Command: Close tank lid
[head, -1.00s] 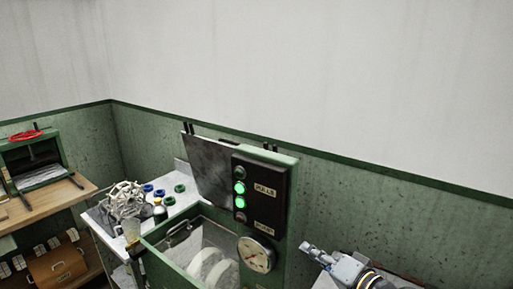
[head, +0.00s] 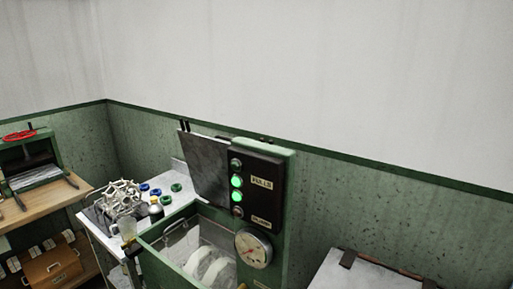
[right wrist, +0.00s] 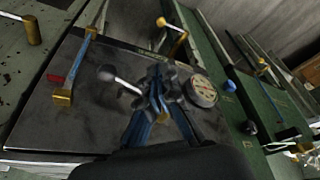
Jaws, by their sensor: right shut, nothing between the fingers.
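The green tank (head: 150,262) stands at the lower middle of the head view, with white round reels (head: 207,268) inside. A dark grey metal lid (head: 203,168) stands raised at its back, beside the dark control panel (head: 263,195). In the right wrist view, my right gripper (right wrist: 157,98) is shut and empty. It shows in front of a dark metal plate (right wrist: 85,110) with a brass-ended bar handle (right wrist: 75,65). I cannot tell if this plate is the same lid, or if the fingers touch it. My left gripper is in neither view.
A round gauge (head: 253,248) sits below the panel. A white table (head: 180,203) left of the tank holds a pale tangled object (head: 120,198) and blue and green rings. A pale flat top (head: 365,275) with dark straps lies at the right.

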